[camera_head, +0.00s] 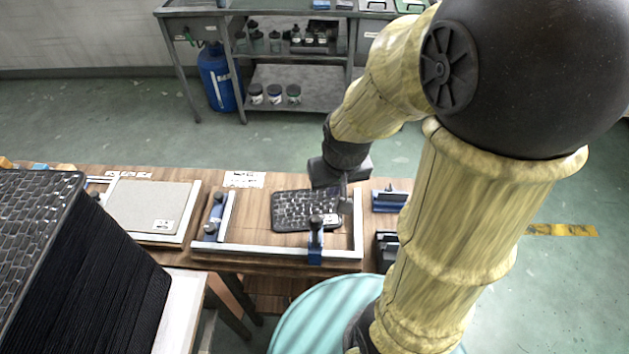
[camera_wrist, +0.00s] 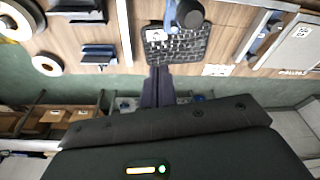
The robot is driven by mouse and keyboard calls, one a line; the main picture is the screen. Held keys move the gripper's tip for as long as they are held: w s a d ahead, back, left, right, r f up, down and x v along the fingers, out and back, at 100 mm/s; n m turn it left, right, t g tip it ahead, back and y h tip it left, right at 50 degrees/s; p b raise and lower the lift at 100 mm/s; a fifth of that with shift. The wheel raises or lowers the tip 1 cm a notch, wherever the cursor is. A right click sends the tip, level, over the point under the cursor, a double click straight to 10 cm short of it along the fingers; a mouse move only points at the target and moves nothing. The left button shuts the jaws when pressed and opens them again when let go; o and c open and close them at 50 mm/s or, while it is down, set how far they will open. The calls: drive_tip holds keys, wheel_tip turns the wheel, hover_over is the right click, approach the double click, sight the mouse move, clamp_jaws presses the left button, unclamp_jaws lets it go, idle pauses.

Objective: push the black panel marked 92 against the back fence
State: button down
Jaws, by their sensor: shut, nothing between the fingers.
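The black panel (camera_head: 292,212), with a mosaic-like surface and a white label too small to read, lies flat on the wooden table inside a metal frame. It also shows in the wrist view (camera_wrist: 185,47). Metal rails stand on its left, right (camera_head: 358,225) and near (camera_head: 270,250) sides; I cannot tell which is the back fence. A strip of wood shows between panel and near rail. My gripper (camera_head: 345,203) is shut and empty at the panel's far right part. In the wrist view its fingertips (camera_wrist: 158,70) are at the panel's edge; contact is unclear.
A blue clamp with a black knob (camera_head: 315,238) stands on the near rail, close to the panel. Another clamp (camera_head: 215,212) is at the left rail. A grey panel (camera_head: 150,205) lies further left. A blue fixture (camera_head: 388,200) sits right. A tall black stack (camera_head: 60,270) stands at front left.

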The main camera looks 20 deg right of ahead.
drive_tip(key=w+d+f+m+g, duration=0.1)
drive_tip(key=w+f, duration=0.5)
drive_tip(key=w, duration=0.5)
drive_tip(key=w+d+f+m+g, duration=0.1)
drive_tip(key=w+f+m, duration=0.1)
drive_tip(key=w+f, duration=0.5)
drive_tip(key=w, duration=0.5)
drive_tip(key=shift+f+g, duration=0.2)
drive_tip(key=shift+g, duration=0.1)
drive_tip(key=shift+d, duration=0.1)
wheel_tip(320, 180, down, 9)
drive_tip(key=shift+f+p, duration=0.15)
drive_tip(key=shift+p, duration=0.6)
drive_tip(key=s, duration=0.1)
drive_tip(key=s+a+p, duration=0.1)
drive_tip(key=s, duration=0.1)
drive_tip(key=shift+s+f+p, duration=0.2)
drive_tip(key=shift+s+p, duration=0.05)
drive_tip(key=shift+p, duration=0.05)
drive_tip(key=shift+s+a+f, duration=0.1)
drive_tip(key=shift+s, duration=0.05)
drive_tip(key=shift+s+a, duration=0.1)
drive_tip(key=shift+a, duration=0.05)
